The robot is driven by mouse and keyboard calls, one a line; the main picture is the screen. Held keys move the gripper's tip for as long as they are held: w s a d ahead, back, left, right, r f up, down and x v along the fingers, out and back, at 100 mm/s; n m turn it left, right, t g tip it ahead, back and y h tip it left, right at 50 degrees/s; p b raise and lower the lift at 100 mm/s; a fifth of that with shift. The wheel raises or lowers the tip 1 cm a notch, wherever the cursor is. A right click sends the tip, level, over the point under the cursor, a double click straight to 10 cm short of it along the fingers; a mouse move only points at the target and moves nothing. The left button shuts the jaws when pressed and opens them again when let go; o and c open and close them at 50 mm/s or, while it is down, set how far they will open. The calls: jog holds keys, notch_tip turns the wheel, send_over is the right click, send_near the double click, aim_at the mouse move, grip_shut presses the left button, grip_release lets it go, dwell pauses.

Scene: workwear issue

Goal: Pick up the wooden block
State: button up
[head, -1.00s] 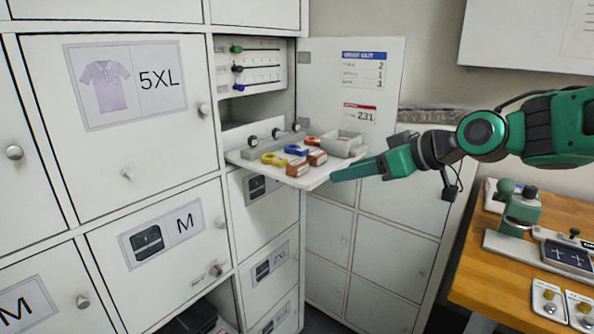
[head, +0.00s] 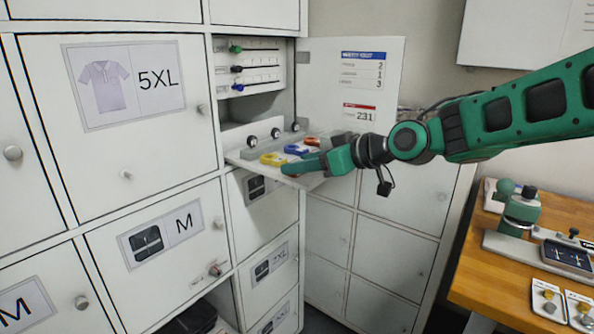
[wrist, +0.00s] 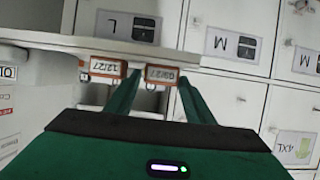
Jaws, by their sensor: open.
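Two small orange-brown blocks with white labels stand at the edge of the shelf, and the wrist view shows both, upside down. The left block (wrist: 103,69) is outside my fingers. The right block (wrist: 161,74) lies between my fingertips in the picture; whether the fingers touch it I cannot tell. My gripper (wrist: 159,84) is open. In the head view my gripper (head: 302,163) reaches in from the right over the shelf's front corner and hides the blocks there.
The white pull-out shelf (head: 244,163) also holds a yellow ring-shaped piece (head: 271,159), a blue one (head: 296,150) and an orange one (head: 312,141). Black knobs stand behind them. An open locker door (head: 385,75) stands behind my arm. A wooden workbench (head: 480,270) is at right.

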jog(key=shift+x, duration=0.85)
jog(key=c, duration=0.8)
